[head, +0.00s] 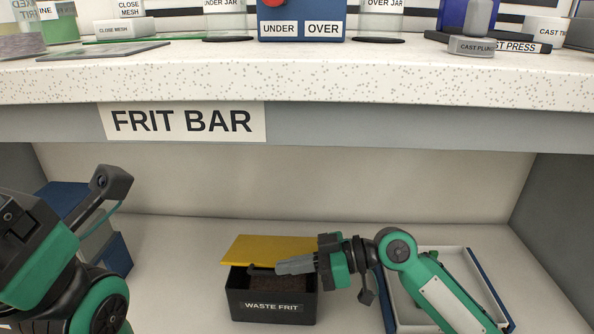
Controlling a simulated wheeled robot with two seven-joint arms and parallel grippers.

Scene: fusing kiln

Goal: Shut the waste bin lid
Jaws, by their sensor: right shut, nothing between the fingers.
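The waste bin (273,307) is a black box labelled WASTE FRIT on the shelf floor under the counter. Its yellow lid (262,246) is open, tilted up over the back of the bin, and dark frit shows inside. My right gripper (282,267) reaches in from the right. It is shut and empty, with its grey fingers over the bin's opening, just below the lid in the picture. Whether the fingers touch the lid I cannot tell. My left arm (60,250) is at the left, away from the bin; its fingers are out of view.
A white tray with blue sides (462,255) lies right of the bin, partly behind my right arm. A blue and grey container (62,200) stands at the left behind my left arm. The counter edge (300,85) overhangs the shelf. Floor left of the bin is clear.

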